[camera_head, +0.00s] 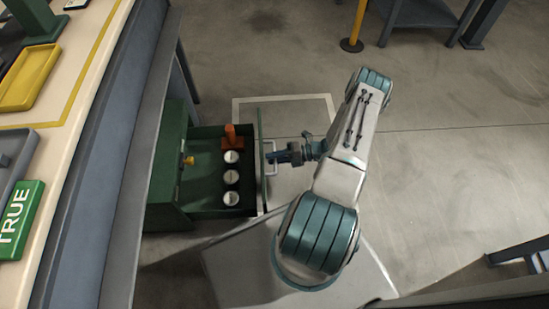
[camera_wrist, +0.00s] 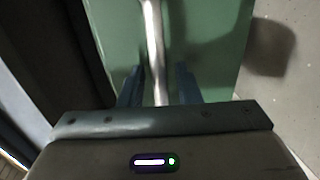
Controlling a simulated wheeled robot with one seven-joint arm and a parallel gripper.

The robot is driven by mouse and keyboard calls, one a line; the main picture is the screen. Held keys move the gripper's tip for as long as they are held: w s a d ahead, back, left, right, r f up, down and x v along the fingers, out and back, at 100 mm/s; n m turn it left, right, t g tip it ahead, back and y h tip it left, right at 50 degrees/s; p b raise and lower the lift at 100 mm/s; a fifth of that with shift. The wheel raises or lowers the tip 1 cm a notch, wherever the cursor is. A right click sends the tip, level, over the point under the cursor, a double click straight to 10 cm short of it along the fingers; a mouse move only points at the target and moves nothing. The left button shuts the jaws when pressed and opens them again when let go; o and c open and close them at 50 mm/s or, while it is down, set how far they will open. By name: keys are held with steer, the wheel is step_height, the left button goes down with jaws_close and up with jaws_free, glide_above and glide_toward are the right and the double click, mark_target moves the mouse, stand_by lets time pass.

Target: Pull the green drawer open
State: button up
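The green drawer (camera_head: 222,210) stands pulled out of the green cabinet (camera_head: 166,165), with its inside showing from above. Its pale bar handle (camera_head: 272,170) is on the front panel, at the right. My gripper (camera_head: 272,158) is at this handle. In the wrist view the handle (camera_wrist: 153,30) runs between the two fingers of my gripper (camera_wrist: 160,75), against the green drawer front (camera_wrist: 215,40). The fingers are apart, with a narrow gap showing on each side of the bar. The far tips are dark and partly hard to make out.
In the drawer lie several white-topped round pieces (camera_head: 231,177) and an orange-brown part (camera_head: 232,138). A workbench (camera_head: 75,120) with a yellow tray (camera_head: 28,76) is at the left. A yellow post (camera_head: 356,25) stands at the back.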

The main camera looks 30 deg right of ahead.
steer(key=p+v, duration=0.2)
steer(key=v, duration=1.2)
steer(key=shift+p, duration=0.35)
steer(key=shift+a, duration=0.1)
